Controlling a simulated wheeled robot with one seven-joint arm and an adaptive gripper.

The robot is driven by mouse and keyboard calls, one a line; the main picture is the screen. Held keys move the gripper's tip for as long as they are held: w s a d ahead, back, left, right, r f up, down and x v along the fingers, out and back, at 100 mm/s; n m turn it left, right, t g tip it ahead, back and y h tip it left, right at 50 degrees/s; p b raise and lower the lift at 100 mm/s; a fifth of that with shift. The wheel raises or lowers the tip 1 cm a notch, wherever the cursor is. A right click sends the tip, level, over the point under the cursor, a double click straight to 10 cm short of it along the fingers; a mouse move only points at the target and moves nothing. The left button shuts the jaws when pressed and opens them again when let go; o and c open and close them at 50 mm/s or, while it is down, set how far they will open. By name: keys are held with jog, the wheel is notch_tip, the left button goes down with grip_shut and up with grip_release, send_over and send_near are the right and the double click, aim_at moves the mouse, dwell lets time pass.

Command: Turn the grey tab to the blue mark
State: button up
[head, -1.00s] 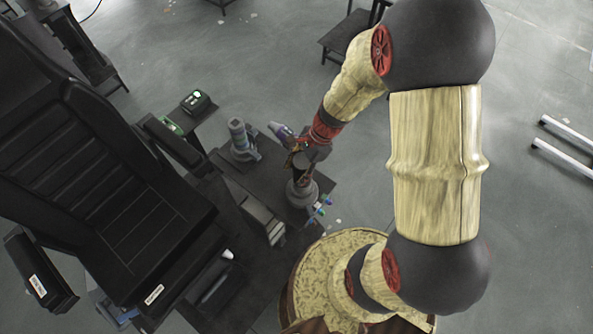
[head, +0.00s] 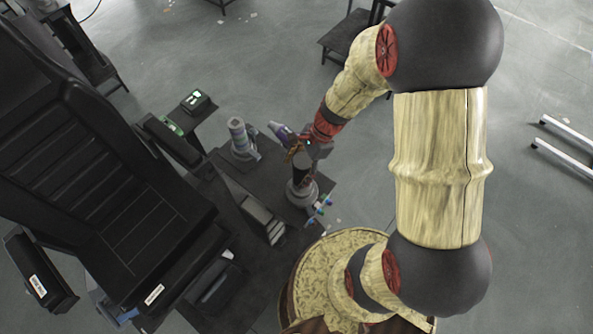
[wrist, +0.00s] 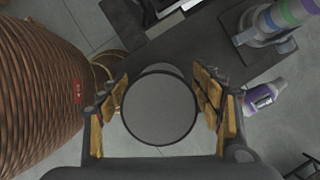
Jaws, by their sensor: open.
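A grey upright column (head: 302,192) on a round base stands on the dark platform under my gripper (head: 308,152). In the wrist view my gripper (wrist: 160,108) is open, with yellow-padded fingers on both sides of the column's round, dark grey top (wrist: 158,110). I see narrow gaps at the sides, and cannot tell whether either finger touches. A second grey column (head: 239,138) stands to the left; its coloured bands (wrist: 288,14) show in the wrist view. I cannot make out the grey tab or a clear blue mark on the gripped-around column.
Small coloured knobs (head: 320,208) stick out right of the near column. A purple-and-grey bottle-like thing (wrist: 262,96) lies right of my gripper. A large black chair (head: 110,180) fills the left. Woven brown surface (wrist: 40,95) stands left in the wrist view. Open floor lies to the right.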

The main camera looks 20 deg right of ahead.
jog(key=v, duration=1.1)
jog(key=shift+n, duration=0.4)
jog(key=shift+s+d+f+n, duration=0.1)
jog(key=shift+s+f+n, duration=0.1)
jog(key=shift+s+n, duration=0.3)
jog(key=s+a+r+n+t+h+b, duration=0.3)
jog(key=s+n+b, duration=0.6)
jog(key=n+b, duration=0.7)
jog(key=t+h+b, duration=0.1)
jog(key=t+b, duration=0.1)
jog(key=shift+s+t+h, duration=0.3)
